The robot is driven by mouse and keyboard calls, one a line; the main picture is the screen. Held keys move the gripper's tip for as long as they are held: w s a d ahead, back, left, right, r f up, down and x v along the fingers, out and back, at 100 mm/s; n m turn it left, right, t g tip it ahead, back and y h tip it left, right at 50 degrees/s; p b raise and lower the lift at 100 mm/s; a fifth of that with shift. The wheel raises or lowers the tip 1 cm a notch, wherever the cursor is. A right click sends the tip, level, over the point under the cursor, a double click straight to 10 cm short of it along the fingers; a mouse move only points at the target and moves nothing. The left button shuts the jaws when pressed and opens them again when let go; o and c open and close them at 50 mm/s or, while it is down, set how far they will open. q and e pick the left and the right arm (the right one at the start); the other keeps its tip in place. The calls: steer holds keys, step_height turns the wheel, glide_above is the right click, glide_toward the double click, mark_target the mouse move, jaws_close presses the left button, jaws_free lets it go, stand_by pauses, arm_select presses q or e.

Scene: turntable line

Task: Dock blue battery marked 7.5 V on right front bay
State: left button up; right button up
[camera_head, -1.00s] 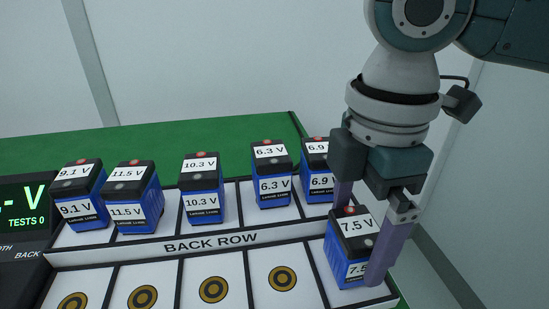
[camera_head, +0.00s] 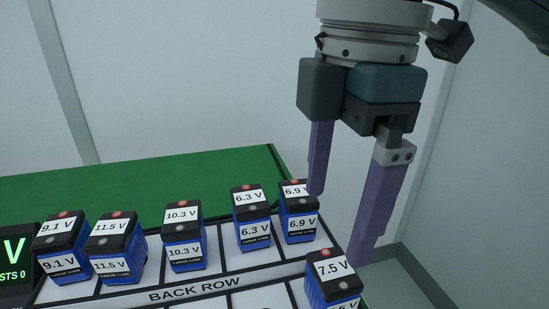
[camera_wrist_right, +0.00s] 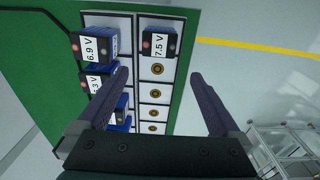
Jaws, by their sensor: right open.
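The blue battery marked 7.5 V (camera_head: 332,280) has a black top and stands upright at the right end of the front row, cut off by the bottom edge of the head view. In the right wrist view the same battery (camera_wrist_right: 158,45) sits in the end bay of the column with round targets. My right gripper (camera_head: 338,222) is open and empty, raised above and apart from the battery. Its two purple fingers also show wide apart in the right wrist view (camera_wrist_right: 162,85). My left gripper is not in view.
Behind the BACK ROW strip (camera_head: 208,289) stand several blue batteries, including 6.9 V (camera_head: 299,222) and 6.3 V (camera_head: 252,231). Front bays (camera_wrist_right: 155,90) beside the 7.5 V battery are empty. A tester display (camera_head: 14,255) is at left.

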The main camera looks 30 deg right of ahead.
steer(key=s+a+f+m+t+y, duration=0.2)
steer(key=s+a+f+m+y, duration=0.15)
steer(key=a+f, duration=0.4)
steer(key=s+d+f+m+t+h, duration=0.1)
steer(key=s+d+f+m+h, duration=0.2)
steer(key=s+d+m, duration=0.5)
steer(key=shift+s+f+m+h, duration=0.35)
steer(key=shift+f+m, duration=0.25)
steer(key=shift+m, duration=0.25)
